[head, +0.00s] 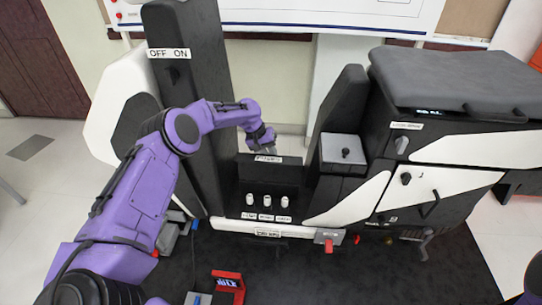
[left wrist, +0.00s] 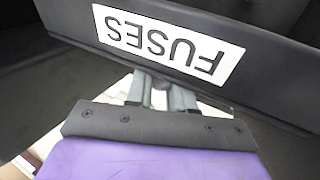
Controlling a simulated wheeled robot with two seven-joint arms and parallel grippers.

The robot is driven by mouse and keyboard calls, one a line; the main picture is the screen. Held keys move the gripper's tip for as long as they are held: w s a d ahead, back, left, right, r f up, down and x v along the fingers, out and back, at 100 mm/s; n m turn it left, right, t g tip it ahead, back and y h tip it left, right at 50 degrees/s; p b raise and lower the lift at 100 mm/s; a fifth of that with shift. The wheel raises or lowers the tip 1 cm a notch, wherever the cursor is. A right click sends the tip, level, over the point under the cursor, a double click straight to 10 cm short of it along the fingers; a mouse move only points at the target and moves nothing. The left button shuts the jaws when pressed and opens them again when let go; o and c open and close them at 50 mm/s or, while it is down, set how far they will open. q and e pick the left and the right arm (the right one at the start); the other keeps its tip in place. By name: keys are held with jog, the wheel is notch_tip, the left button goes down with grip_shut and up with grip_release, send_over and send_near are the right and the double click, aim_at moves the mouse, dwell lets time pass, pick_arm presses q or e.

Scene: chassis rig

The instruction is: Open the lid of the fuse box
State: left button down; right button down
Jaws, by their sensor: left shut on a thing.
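The fuse box lid (head: 270,175) is a dark panel with a white FUSES label, between the tall dark column and the right-hand console. It stands tilted up behind three white cylinders (head: 267,200), which are exposed in front of it. In the left wrist view the lid (left wrist: 270,75) fills the upper part, its label upside down. My left gripper (head: 268,150) is at the lid's upper edge. In the left wrist view its grey fingers (left wrist: 160,95) are shut at the edge beside the label. The exact grip point is partly hidden. My right gripper is out of view.
A tall dark column (head: 190,90) with an OFF ON label stands left of the lid. A grey box with a black knob (head: 345,153) and a grey-topped console (head: 455,80) stand to the right. A red item (head: 229,283) lies on the dark mat (head: 330,275).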

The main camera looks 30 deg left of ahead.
pick_arm(q)
jog(key=shift+s+d+f, duration=0.1)
jog(key=shift+f, duration=0.05)
jog(key=c, duration=1.1)
grip_release()
jog(key=r, duration=0.4)
jog(key=shift+s+d+r+p, duration=0.2)
jog(key=shift+s+r+p, duration=0.05)
jog(key=shift+s+p, duration=0.1)
jog(key=s+r, duration=0.1)
jog(key=s+d+r, duration=0.1)
jog(key=r, duration=0.1)
jog(key=s+d+r, duration=0.1)
jog(key=r, duration=0.1)
jog(key=shift+s+p, duration=0.35)
jog(key=s+d+r, duration=0.1)
jog(key=s, duration=0.1)
jog(key=s+d+r, duration=0.1)
jog(key=s, duration=0.2)
jog(key=s+d+r, duration=0.1)
jog(key=s+d, duration=0.1)
jog(key=s, duration=0.1)
jog(key=shift+r, duration=0.3)
